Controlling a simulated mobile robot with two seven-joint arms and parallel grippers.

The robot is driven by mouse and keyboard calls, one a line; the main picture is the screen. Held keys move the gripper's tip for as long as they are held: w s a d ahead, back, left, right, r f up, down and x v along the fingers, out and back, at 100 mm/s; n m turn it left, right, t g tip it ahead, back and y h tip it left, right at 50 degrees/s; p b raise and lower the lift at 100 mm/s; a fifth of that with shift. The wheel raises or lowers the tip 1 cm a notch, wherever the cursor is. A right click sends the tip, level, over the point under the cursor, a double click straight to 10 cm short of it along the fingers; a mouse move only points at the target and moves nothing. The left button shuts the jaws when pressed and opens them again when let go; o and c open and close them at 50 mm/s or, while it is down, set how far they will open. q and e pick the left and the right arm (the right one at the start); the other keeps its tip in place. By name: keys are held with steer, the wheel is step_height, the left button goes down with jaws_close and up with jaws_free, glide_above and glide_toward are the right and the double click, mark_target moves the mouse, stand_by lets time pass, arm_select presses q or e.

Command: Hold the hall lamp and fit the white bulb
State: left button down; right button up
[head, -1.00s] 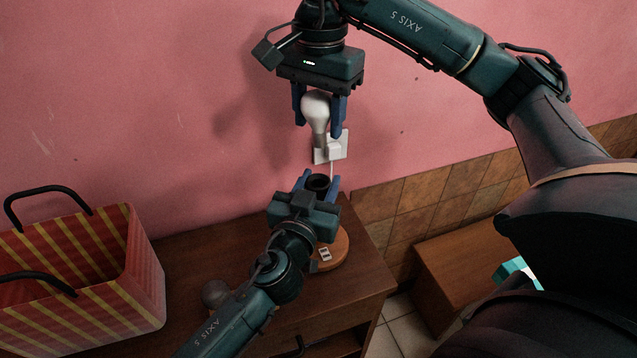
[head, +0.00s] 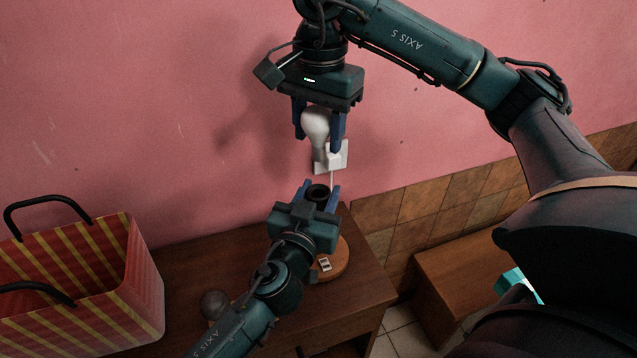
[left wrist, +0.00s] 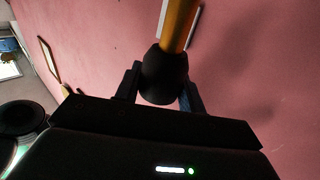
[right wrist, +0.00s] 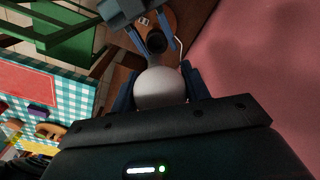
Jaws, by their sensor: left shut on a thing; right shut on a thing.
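The white bulb (head: 315,124) is held in my right gripper (head: 318,124), which is shut on it, with its narrow end down. In the right wrist view the bulb's round end (right wrist: 160,88) sits between the fingers. The lamp's dark socket (head: 318,192) faces up below the bulb, with a gap between them. My left gripper (head: 319,197) is shut around the socket, which also shows in the left wrist view (left wrist: 163,78) with the yellowish stem (left wrist: 178,25). The lamp's round wooden base (head: 334,263) is on the table; my left gripper partly hides the lamp.
A grey bulb (head: 214,304) lies on the wooden table (head: 200,260), beside my left arm. A striped bag (head: 140,285) with black handles stands at the left. A wall outlet (head: 340,152) with a plug and cord is behind the bulb. A lower wooden surface (head: 450,275) is at right.

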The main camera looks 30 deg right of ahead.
mark_target(319, 161)
step_height(319, 161, down, 3)
steer(key=shift+r+t, duration=0.1)
steer(key=shift+t, duration=0.3)
steer(key=shift+f, duration=1.6)
steer(key=shift+f, duration=0.3)
steer(key=shift+f, duration=0.7)
steer(key=shift+f, duration=0.7)
arm_select(q)
steer(key=shift+a, duration=0.1)
arm_select(e)
steer(key=o, duration=0.7)
steer(key=shift+f, duration=0.1)
arm_select(q)
steer(key=shift+w, duration=0.1)
arm_select(e)
steer(key=shift+o, duration=0.7)
steer(key=shift+s, duration=0.15)
steer(key=shift+f, duration=0.1)
